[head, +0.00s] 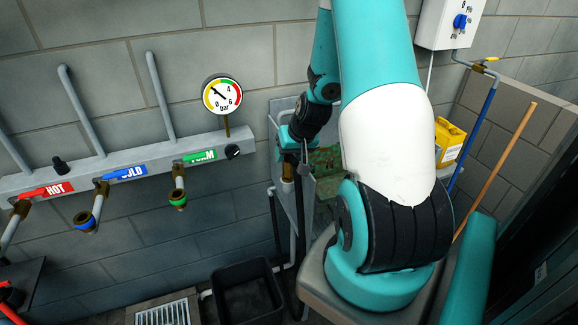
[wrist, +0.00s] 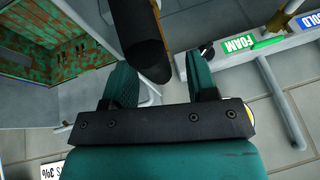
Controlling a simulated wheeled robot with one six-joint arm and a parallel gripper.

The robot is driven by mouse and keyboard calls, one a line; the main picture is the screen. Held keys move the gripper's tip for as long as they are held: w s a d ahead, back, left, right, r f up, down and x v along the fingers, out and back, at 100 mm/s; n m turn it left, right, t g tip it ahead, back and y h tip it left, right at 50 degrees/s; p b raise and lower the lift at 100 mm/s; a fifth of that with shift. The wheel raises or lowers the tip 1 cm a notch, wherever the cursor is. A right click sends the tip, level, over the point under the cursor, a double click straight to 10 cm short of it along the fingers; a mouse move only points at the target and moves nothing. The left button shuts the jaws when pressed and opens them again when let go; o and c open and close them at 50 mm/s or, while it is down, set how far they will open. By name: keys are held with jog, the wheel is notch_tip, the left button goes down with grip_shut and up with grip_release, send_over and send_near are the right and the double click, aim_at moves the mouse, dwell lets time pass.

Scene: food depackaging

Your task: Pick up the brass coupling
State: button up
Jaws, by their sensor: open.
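My gripper (head: 300,152) is in front of the wall, right of the foam outlet, partly hidden by my own arm in the head view. In the wrist view my gripper (wrist: 163,82) shows two green fingers spread apart, with no object clearly held. A small brass-coloured piece (head: 288,186), possibly the brass coupling, shows just below the gripper in the head view, above a dark hose. I cannot tell whether the fingers touch it. A thick black part (wrist: 148,42) shows beyond the fingers in the wrist view; no brass is clear there.
A grey manifold (head: 130,168) carries hot, cold and foam outlets with brass ends on the left. A pressure gauge (head: 222,94) stands above it. An open grey cabinet (wrist: 85,68) with a green-brown interior is close to the gripper. A black bin (head: 247,292) stands below.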

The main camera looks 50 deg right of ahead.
grip_shut()
dwell(0.6)
